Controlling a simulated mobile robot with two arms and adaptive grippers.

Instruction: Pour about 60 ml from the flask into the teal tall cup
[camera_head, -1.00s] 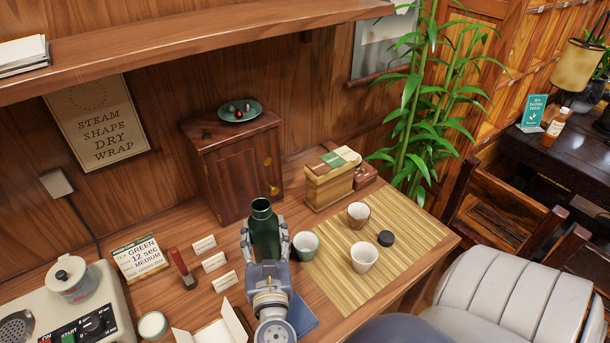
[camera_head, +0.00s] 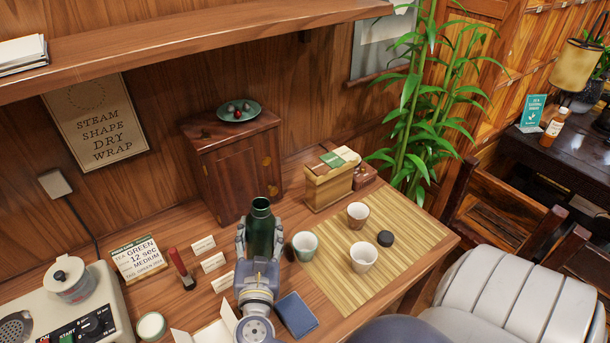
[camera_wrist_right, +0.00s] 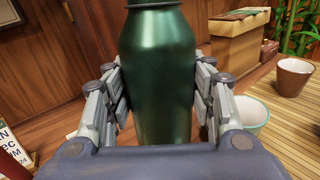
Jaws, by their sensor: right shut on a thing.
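The dark green flask (camera_head: 262,226) is upright and open at the top in the head view. My right gripper (camera_head: 259,245) is shut on it, with a finger on each side; the flask also fills the middle of the right wrist view (camera_wrist_right: 160,75). The teal cup (camera_head: 305,246) stands just right of the flask, apart from it, at the mat's left edge. It shows partly behind the gripper's right finger in the wrist view (camera_wrist_right: 249,113). I cannot tell whether the flask's base touches the table. My left gripper is not in view.
A brown cup (camera_head: 358,214), a white cup (camera_head: 363,257) and a black lid (camera_head: 385,238) are on the bamboo mat (camera_head: 400,257). A wooden cabinet (camera_head: 235,172) stands behind the flask. A blue booklet (camera_head: 297,314) lies in front. Small cards (camera_head: 213,262) are at left.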

